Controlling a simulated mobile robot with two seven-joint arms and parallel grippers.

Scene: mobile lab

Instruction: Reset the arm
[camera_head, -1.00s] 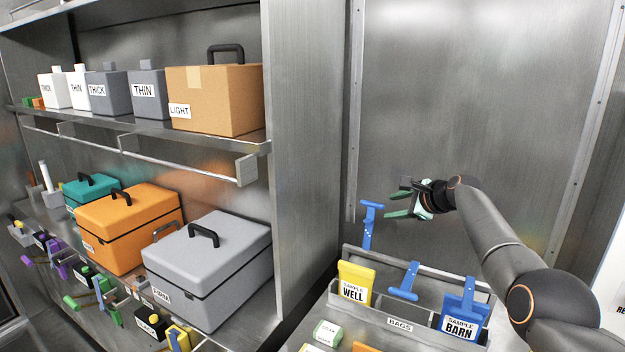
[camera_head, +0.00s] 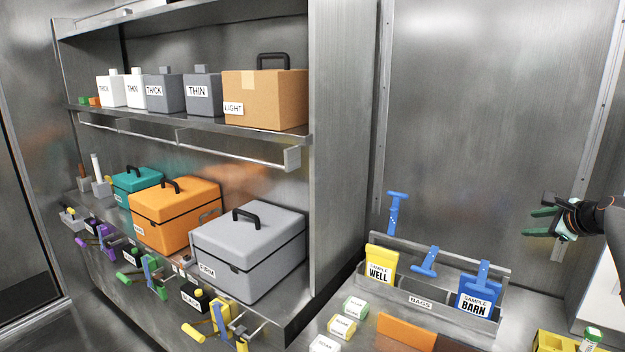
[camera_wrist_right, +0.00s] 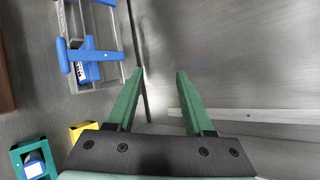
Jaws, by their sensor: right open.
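My right gripper (camera_head: 541,222) is at the right side of the head view, raised in front of the bare metal wall, with its arm coming in from the right edge. Its green fingers are apart and nothing is between them; the right wrist view shows the same open fingers (camera_wrist_right: 157,88). It is apart from the bags rack (camera_head: 402,300), which stands lower and to the left of it. The left gripper is in neither view.
The rack holds a yellow WELL bag (camera_head: 380,264) and a blue BARN bag (camera_head: 478,292). Shelves at left hold a grey case (camera_head: 250,252), an orange case (camera_head: 172,215) and a cardboard box (camera_head: 265,98). The space before the wall (camera_head: 490,100) is clear.

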